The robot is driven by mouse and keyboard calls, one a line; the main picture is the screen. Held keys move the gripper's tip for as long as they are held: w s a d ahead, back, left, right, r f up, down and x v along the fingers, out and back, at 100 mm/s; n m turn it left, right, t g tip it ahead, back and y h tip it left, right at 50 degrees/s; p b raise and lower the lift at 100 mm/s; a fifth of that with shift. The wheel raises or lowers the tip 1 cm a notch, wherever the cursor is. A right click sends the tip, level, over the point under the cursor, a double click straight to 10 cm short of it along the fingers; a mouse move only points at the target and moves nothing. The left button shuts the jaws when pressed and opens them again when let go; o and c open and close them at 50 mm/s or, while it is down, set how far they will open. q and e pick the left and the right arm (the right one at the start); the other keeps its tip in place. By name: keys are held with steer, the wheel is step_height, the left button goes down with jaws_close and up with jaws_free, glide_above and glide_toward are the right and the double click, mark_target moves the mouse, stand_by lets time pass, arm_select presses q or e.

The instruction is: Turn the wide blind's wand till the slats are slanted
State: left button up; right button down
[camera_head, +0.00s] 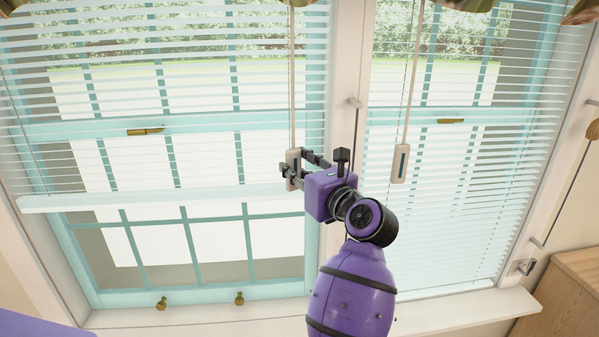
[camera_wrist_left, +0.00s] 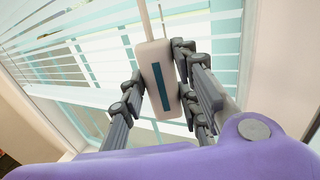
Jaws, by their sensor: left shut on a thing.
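The wide blind (camera_head: 120,196) hangs over the left window, its bottom rail partway down. Its slats show as thin pale strips with gaps, and the garden shows through them. Its wand (camera_head: 292,85) hangs at the blind's right side and ends in a cream handle (camera_head: 294,155) with a dark blue stripe. My left gripper (camera_head: 291,171) is shut on this handle, a finger on either side. The handle (camera_wrist_left: 151,60) hangs nearly upright between the fingers in the left wrist view, stripe towards the camera. My right gripper is not in view.
A narrower blind (camera_head: 450,220) hangs to the right, with its own wand handle (camera_head: 401,164) close to my left wrist. A window post (camera_head: 347,75) stands between them. The sill (camera_head: 455,308) runs below, and a wooden cabinet (camera_head: 570,300) stands at lower right.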

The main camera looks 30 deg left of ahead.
arm_select(q)
steer(key=shift+w+d+f+n+g+y+b, duration=0.15)
steer(key=shift+f+n+g+y+b, duration=0.25)
steer(key=shift+g, duration=0.5)
steer(key=shift+r+n+g+y+b, duration=0.2)
steer(key=shift+n+g+y+b, duration=0.1)
steer(key=shift+n+g, duration=0.15)
steer(key=shift+r+n+g, duration=0.15)
steer(key=shift+n+g, duration=0.1)
steer(key=o, duration=1.1)
steer(key=shift+o, duration=0.2)
